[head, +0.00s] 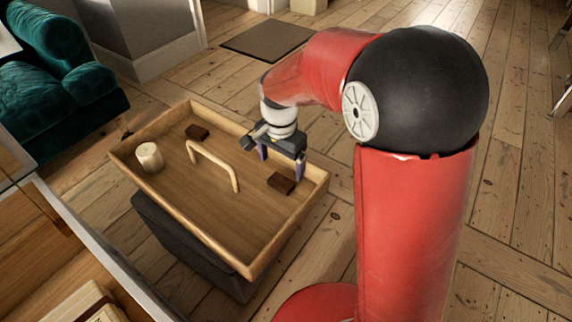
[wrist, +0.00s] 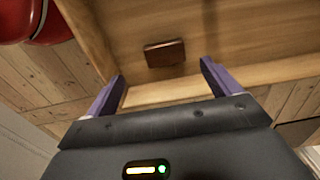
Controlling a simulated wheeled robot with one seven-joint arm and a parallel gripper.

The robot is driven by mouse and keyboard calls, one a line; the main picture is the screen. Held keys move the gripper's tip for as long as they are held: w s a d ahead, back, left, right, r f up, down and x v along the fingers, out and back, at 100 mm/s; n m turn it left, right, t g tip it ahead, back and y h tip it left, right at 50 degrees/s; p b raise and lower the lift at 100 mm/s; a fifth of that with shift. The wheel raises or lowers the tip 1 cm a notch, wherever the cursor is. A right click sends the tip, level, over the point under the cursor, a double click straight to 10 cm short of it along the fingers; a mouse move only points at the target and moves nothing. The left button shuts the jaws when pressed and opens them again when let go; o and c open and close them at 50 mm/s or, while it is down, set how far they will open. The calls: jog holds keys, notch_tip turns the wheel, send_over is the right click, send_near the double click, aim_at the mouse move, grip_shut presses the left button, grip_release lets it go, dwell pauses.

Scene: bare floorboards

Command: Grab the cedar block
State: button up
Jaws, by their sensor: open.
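A dark reddish-brown block (head: 281,183) lies flat on the wooden tray (head: 222,226), near its right end. It also shows in the wrist view (wrist: 165,53), ahead of and between the fingertips. My gripper (head: 281,162) is over the right end of the tray, above the nearer block. Its purple fingers (wrist: 160,72) are apart with nothing between them, and the block is not touched.
A pale cylinder (head: 149,157) stands at the tray's left end. An arched wooden handle (head: 214,162) rises from the tray's middle. The tray has raised walls and rests on a dark grey stool (head: 190,250). A teal armchair (head: 50,85) is at the left.

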aim_at(281, 181)
jog(key=shift+w+f, duration=0.25)
jog(key=shift+f, duration=0.15)
jog(key=shift+f+b, duration=0.3)
jog(key=shift+f, duration=0.65)
jog(key=f, duration=0.3)
jog(key=f+b, duration=0.1)
jog(key=f, duration=0.1)
jog(key=shift+w+f, duration=0.15)
jog(key=shift+w, duration=0.15)
jog(key=c, duration=1.1)
jog(key=shift+o, duration=0.2)
jog(key=shift+r, duration=0.2)
